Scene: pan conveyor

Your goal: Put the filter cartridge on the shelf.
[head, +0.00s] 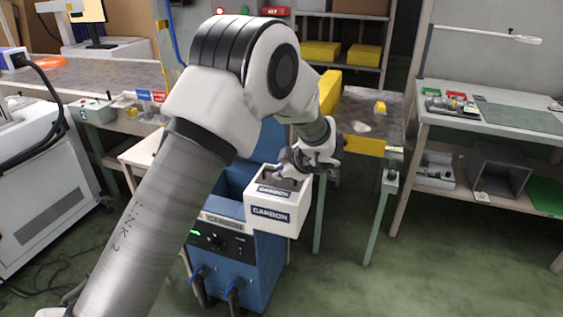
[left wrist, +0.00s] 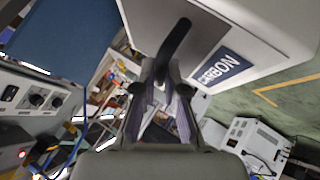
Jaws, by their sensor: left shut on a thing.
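The filter cartridge (head: 292,222) is a white box with dark CARBON labels and a recessed top. My left gripper (head: 300,168) is shut on it at its top, and the box hangs in front of the blue machine's right side. In the left wrist view, the cartridge (left wrist: 262,25) fills the upper right, and its dark handle (left wrist: 174,48) runs down to my closed fingers (left wrist: 165,90). A rear shelf (head: 357,13) holds yellow boxes. The right bench has a lower shelf (head: 515,203). My right gripper is not in view.
The blue machine (head: 255,275) with a CARBON panel and hoses stands below the cartridge. A table (head: 385,103) with yellow parts is behind. A grey open bin (head: 500,170) and green mat (head: 545,195) occupy the right lower shelf. Green floor (head: 430,275) at front right is clear.

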